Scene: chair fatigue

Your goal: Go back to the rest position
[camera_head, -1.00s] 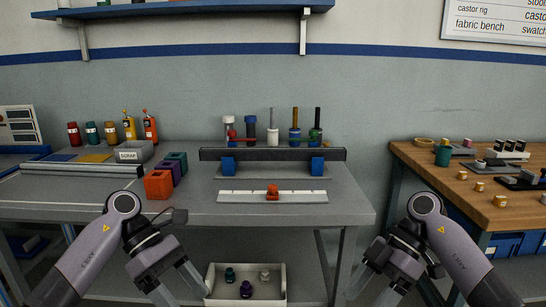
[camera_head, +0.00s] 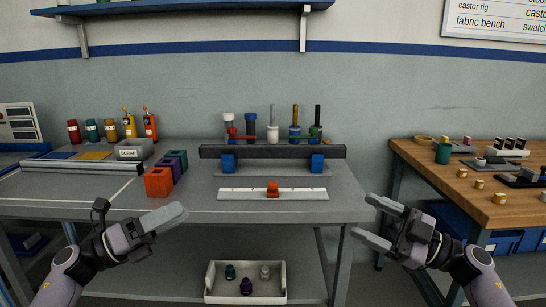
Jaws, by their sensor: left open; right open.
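My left gripper (camera_head: 172,216) is in front of the grey bench's front edge at the lower left, pointing right. Its fingers overlap from this angle; it is open and nothing shows in it. My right gripper (camera_head: 370,220) is at the right, in front of the gap between the benches, pointing left. Its two fingers are apart and empty. The grey bench (camera_head: 250,209) lies behind both grippers, and neither is seen holding anything.
Orange, purple and green blocks (camera_head: 159,181) stand on the grey bench, with a white rail (camera_head: 240,194) to their right. A white bin (camera_head: 274,293) with small pieces sits below. A wooden bench (camera_head: 420,162) is at the right. Space between the grippers is clear.

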